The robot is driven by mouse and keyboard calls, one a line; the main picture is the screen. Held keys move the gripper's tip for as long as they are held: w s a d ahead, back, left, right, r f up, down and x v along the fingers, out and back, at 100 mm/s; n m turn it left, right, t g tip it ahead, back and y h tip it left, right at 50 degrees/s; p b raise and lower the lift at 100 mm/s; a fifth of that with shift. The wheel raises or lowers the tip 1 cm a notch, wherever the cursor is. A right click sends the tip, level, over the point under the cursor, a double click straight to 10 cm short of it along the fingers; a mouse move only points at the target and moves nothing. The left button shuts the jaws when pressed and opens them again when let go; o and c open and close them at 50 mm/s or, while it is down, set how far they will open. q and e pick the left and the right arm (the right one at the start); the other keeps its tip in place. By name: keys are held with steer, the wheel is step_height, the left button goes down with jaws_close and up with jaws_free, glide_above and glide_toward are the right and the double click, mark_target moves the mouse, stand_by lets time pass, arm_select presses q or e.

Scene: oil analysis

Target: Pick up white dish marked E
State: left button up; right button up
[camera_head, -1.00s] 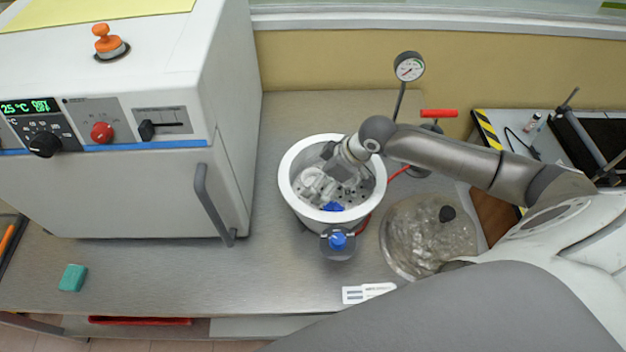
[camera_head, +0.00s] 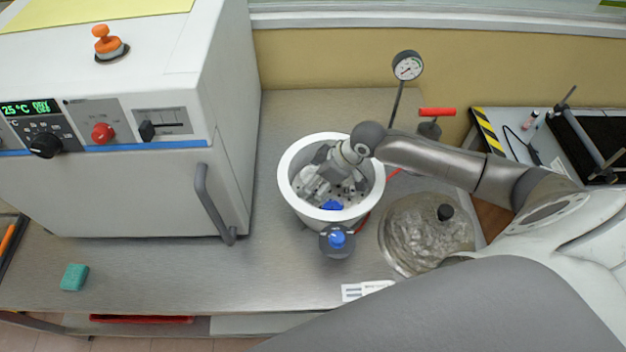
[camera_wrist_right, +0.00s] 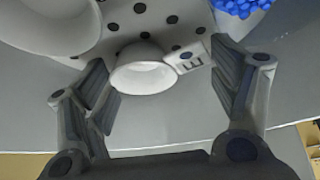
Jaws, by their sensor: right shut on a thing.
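The white dish marked E (camera_wrist_right: 142,74) is a small round cup with a flat tab lettered E, on a perforated plate in the right wrist view. My right gripper (camera_wrist_right: 160,62) has its fingers on either side of it and is shut on it; the actual contact is hard to see. In the head view my right gripper (camera_head: 322,178) reaches down into the white round vessel (camera_head: 290,196), and I cannot make out the letter there. Another white dish (camera_wrist_right: 48,22) is at the upper left of the wrist view. My left gripper is not in view.
Blue beads (camera_head: 332,205) lie at the vessel's near side. A blue-capped item (camera_head: 337,241) stands at its front. A glass lid (camera_head: 425,236) lies to its right, a gauge (camera_head: 408,66) stands behind. The oven (camera_head: 110,190) is at left. Counter front-left is mostly clear.

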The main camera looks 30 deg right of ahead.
steer(key=shift+r, duration=0.15)
steer(key=shift+r+b, duration=0.5)
steer(key=shift+r, duration=0.05)
steer(key=shift+s+d+r+b, duration=0.35)
steer(key=shift+s+r+b, duration=0.3)
steer(key=shift+s+r, duration=1.45)
steer(key=shift+s+d+r+b, duration=0.3)
steer(key=shift+s+r+b, duration=0.35)
steer(key=shift+s+r, duration=1.45)
steer(key=shift+s+d+r+b, duration=0.35)
steer(key=shift+s+r+b, duration=0.3)
steer(key=shift+s+r, duration=1.45)
